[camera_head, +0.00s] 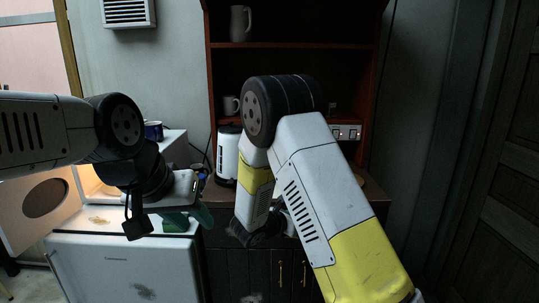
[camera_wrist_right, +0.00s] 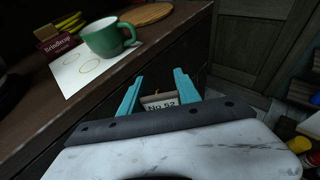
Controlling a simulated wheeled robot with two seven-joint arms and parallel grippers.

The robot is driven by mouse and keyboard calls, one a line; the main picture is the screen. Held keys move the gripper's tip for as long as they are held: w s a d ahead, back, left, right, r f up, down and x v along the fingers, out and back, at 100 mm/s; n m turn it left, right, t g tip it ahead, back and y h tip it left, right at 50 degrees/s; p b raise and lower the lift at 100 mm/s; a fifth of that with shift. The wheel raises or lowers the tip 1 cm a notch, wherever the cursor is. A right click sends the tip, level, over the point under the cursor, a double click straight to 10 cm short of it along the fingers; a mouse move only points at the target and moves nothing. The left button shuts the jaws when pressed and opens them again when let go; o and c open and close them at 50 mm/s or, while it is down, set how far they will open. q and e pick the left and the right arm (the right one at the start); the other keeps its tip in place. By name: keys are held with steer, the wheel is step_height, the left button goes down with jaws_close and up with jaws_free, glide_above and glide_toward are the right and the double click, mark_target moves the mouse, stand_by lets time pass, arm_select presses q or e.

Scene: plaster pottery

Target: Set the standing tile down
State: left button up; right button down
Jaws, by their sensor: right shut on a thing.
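My right gripper (camera_wrist_right: 158,90) has teal fingers and is shut on a small pale tile (camera_wrist_right: 160,100) in the right wrist view. The tile shows dark lettering that looks like "No 52". Its lower part is hidden behind the gripper's dark bar. In that view they appear beside the front edge of a dark counter (camera_wrist_right: 50,110), not over its top. In the head view the tile and the right fingertips are hidden by my right arm. My left gripper (camera_head: 189,217) is above the white fridge (camera_head: 125,262), its teal fingers apart and nothing seen between them.
On the counter are a green mug (camera_wrist_right: 108,38) on a stained white sheet (camera_wrist_right: 75,80), a dark red box (camera_wrist_right: 55,42) and a round wooden board (camera_wrist_right: 147,13). A white kettle-like vessel (camera_head: 228,158) stands farther back. Several coloured items lie low at the wrist view's right edge.

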steer(key=shift+s+d+f+n+t+y, duration=1)
steer(key=shift+s+d+f+n+y, duration=0.65)
steer(key=shift+s+d, duration=1)
step_height(320, 180, up, 11)
steer(key=w+n+t+y, duration=0.1)
steer(key=w+n+y, duration=0.1)
steer(key=shift+f, duration=0.15)
steer(key=shift+a, duration=0.1)
